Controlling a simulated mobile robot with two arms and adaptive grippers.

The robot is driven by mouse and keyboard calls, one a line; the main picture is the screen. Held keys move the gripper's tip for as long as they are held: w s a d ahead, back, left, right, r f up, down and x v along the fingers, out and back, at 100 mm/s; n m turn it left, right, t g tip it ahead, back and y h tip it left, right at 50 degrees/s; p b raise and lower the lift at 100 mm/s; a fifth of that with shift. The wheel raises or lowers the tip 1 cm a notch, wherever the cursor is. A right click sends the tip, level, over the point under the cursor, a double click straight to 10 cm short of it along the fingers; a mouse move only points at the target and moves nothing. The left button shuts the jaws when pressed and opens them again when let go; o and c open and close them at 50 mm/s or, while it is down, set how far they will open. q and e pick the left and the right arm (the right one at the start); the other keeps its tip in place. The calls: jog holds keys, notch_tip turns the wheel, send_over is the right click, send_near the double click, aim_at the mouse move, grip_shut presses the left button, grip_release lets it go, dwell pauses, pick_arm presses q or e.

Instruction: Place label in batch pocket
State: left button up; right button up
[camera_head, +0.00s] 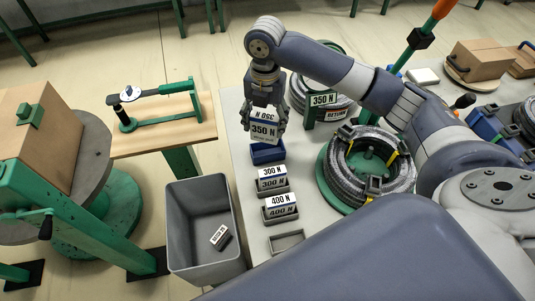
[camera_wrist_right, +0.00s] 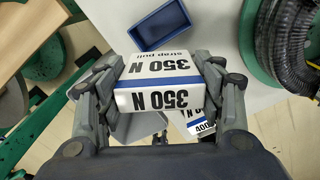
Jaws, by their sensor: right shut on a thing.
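My right gripper (camera_head: 265,112) is shut on a white block-like label (camera_head: 264,133) marked "350 N". In the wrist view the fingers of my right gripper (camera_wrist_right: 160,95) press its two sides, and the label (camera_wrist_right: 158,100) shows a blue stripe and the words "strap pull". The label is held above the table near a small blue open-topped holder (camera_head: 267,153). This holder also shows in the wrist view (camera_wrist_right: 161,22), where its inside looks empty. Which thing is the batch pocket I cannot tell. My left gripper is not in view.
Labels marked 300 N (camera_head: 272,180) and 400 N (camera_head: 281,207) sit in holders along the table's left edge, by an empty grey tray (camera_head: 287,241). A hose coil (camera_head: 340,160) lies right of them.

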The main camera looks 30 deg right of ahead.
aim_at(268, 131)
jog(key=n, duration=0.1)
jog(key=w+d+n, duration=0.1)
jog(key=n, duration=0.1)
jog(key=f+n, duration=0.1)
jog(key=shift+w+d, duration=0.25)
jog(key=shift+w, duration=0.1)
jog(key=shift+w+d+f+n, duration=0.15)
jog(key=shift+w+f+n, duration=0.1)
jog(key=shift+n, duration=0.45)
notch_tip(268, 131, down, 10)
jog(key=shift+s+r+p, duration=0.1)
jog(key=shift+r+p, duration=0.05)
jog(key=shift+p, duration=0.9)
jog(key=shift+f, duration=0.25)
jog(key=o, duration=1.1)
